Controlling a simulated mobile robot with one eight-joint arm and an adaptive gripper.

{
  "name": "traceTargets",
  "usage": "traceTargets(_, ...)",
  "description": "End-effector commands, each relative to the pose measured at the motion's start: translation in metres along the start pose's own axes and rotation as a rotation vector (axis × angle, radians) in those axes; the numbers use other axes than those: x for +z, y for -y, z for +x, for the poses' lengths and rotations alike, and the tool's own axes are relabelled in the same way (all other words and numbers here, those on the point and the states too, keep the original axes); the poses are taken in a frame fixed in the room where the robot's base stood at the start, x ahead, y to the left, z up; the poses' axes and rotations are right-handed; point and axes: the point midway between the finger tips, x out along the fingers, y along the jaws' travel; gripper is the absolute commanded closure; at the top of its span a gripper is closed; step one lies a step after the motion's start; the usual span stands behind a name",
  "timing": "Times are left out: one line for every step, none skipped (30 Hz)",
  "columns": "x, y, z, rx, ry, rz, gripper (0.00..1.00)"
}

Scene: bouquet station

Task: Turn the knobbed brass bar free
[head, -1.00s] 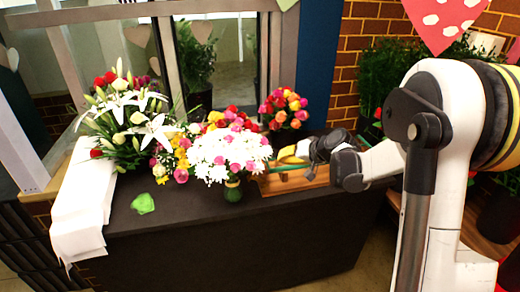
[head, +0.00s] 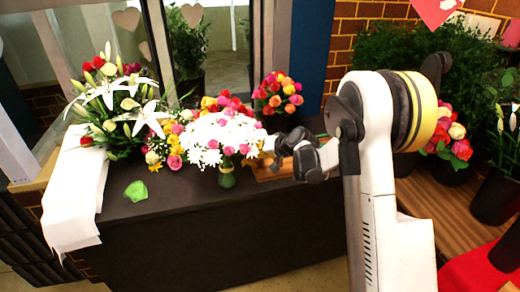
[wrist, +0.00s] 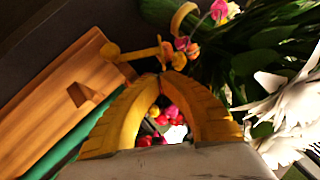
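In the wrist view the knobbed brass bar (wrist: 135,53) lies just beyond my fingertips, with a round knob at its left end and another knobby part at its right. My gripper (wrist: 161,78) has two curved yellow fingers with their tips together at the bar's right part. They appear closed on it, though the contact is partly hidden. A wooden board (wrist: 50,95) with a dark-sided wedge or notch lies left of the fingers, with a green strip along its edge. In the head view my gripper (head: 270,146) is beside the white flowers, above the wooden board (head: 268,172); the bar cannot be made out.
White flowers (head: 222,136) in a green vase (head: 227,177) stand close to the left of my gripper. A lily bouquet (head: 120,105) and a rose bouquet (head: 278,94) stand behind. The dark counter's front is mostly clear, with a green scrap (head: 136,190) and white paper (head: 75,200).

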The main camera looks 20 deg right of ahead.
Motion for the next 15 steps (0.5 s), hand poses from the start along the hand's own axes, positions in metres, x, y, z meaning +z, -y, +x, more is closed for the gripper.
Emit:
traceTargets(0.0012, 0.0, 0.0011, 0.0, 0.0, 0.0, 1.0)
traceTargets(0.0015, 0.0001, 0.0013, 0.0, 0.0, 0.0, 1.0)
traceTargets(0.0017, 0.0002, 0.0014, 0.0, 0.0, 0.0, 1.0)
traceTargets(0.0017, 0.0002, 0.0014, 0.0, 0.0, 0.0, 1.0)
traceTargets(0.0016, 0.0002, 0.0013, 0.0, 0.0, 0.0, 1.0)
traceTargets(0.0015, 0.0002, 0.0012, 0.0, 0.0, 0.0, 1.0)
traceTargets(0.0015, 0.0003, 0.0012, 0.0, 0.0, 0.0, 1.0)
traceTargets(0.0015, 0.0003, 0.0011, 0.0, 0.0, 0.0, 1.0)
traceTargets(0.0015, 0.0003, 0.0011, 0.0, 0.0, 0.0, 1.0)
traceTargets(0.0015, 0.0003, 0.0011, 0.0, 0.0, 0.0, 1.0)
traceTargets(0.0018, 0.0007, 0.0014, 0.003, 0.001, -0.003, 1.0)
traceTargets(0.0028, 0.0019, 0.0022, 0.01, 0.002, -0.011, 1.0)
traceTargets(0.004, 0.0036, 0.0033, 0.019, 0.003, -0.02, 1.0)
traceTargets(0.0053, 0.005, 0.0044, 0.033, 0.004, -0.034, 1.0)
traceTargets(0.007, 0.0072, 0.0061, 0.054, 0.003, -0.056, 1.0)
